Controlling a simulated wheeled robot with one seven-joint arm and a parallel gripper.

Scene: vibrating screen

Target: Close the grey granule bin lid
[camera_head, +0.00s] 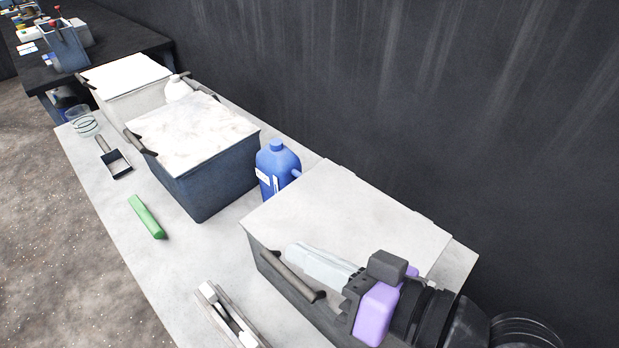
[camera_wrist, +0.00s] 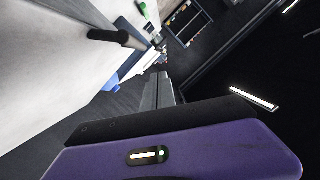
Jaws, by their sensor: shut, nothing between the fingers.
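The grey granule bin (camera_head: 262,258) stands at the near right of the table in the head view. Its light grey lid (camera_head: 340,212) lies flat over the top and looks closed. A dark bar handle (camera_head: 293,277) sticks out from the bin's front side. My gripper (camera_head: 292,250) is shut and empty, its fingers over the lid's front edge, just above the handle. I cannot tell if they touch the lid. In the wrist view the shut fingers (camera_wrist: 158,88) point along a pale surface with a dark handle (camera_wrist: 112,37). My wrist hides the bin's right part.
A blue bin (camera_head: 205,187) and a white bin (camera_head: 120,100) stand farther back with lids flat. A blue jug (camera_head: 276,170) stands between the blue and grey bins. A green block (camera_head: 146,217), a scoop (camera_head: 116,161) and a metal tool (camera_head: 228,315) lie along the front edge.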

